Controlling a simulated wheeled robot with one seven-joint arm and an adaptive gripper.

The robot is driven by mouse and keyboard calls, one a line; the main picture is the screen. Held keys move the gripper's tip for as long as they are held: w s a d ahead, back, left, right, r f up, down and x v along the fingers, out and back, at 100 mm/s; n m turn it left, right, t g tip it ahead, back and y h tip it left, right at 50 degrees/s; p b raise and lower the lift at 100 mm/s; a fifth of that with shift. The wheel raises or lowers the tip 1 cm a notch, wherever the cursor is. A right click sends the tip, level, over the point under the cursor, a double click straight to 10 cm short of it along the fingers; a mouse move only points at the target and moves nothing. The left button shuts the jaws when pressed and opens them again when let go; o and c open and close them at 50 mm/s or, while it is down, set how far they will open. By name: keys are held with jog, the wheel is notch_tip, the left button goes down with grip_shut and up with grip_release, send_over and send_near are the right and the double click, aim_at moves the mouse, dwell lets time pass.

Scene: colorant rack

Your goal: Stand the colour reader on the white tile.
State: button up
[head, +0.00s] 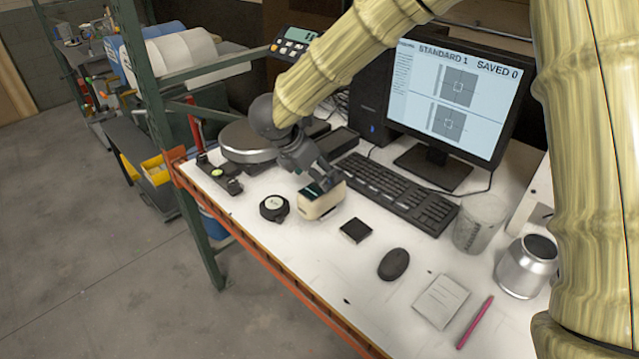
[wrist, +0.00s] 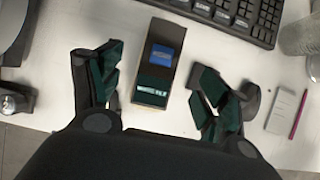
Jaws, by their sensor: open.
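The colour reader (head: 322,205), a beige block with a dark top, rests on the white bench in front of the keyboard. The wrist view shows its blue screen and teal label on the reader (wrist: 157,62). My gripper (head: 318,190) is open just above it. In the wrist view my gripper (wrist: 155,88) has one finger on each side of the reader, with gaps. A round black puck with a pale face (head: 273,206) sits just left of the reader; it may hold the white tile, but I cannot tell. It is hidden in the wrist view.
A black square (head: 356,230) and a mouse (head: 393,264) lie right of the reader. The keyboard (head: 397,193) is behind it. A round scale (head: 247,142) and a black-and-silver device (head: 219,174) stand left. A cup (head: 479,223), metal can (head: 526,265), notepad (head: 441,301) and pink pen (head: 475,322) are right.

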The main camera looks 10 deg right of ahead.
jog(key=b+v, duration=0.1)
jog(key=v, duration=0.5)
